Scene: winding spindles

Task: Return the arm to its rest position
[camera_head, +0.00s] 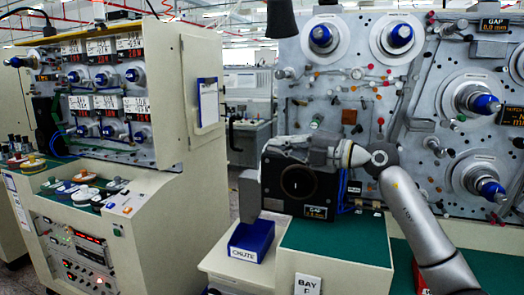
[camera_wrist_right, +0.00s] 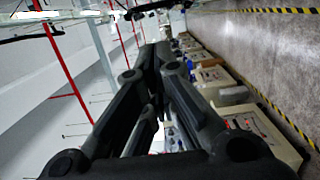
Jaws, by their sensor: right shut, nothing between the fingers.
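My right arm (camera_head: 420,215) rises from the lower right of the head view and bends left at a grey joint. Its wrist end lies level in front of the grey winding machine, close to the black box with a round opening (camera_head: 299,184). Against that dark box the fingers are hard to make out. In the right wrist view my right gripper (camera_wrist_right: 157,58) is shut, its dark fingers together with nothing between them. It points down a long aisle. My left gripper is not in view.
A blue CHUTE bin (camera_head: 251,240) stands below the black box, beside a green-topped bench (camera_head: 340,240). Blue-tipped spindles (camera_head: 480,100) stick out of the machine at right. A cream winding cabinet (camera_head: 155,100) stands at left. The wrist view shows open floor (camera_wrist_right: 265,50) at right.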

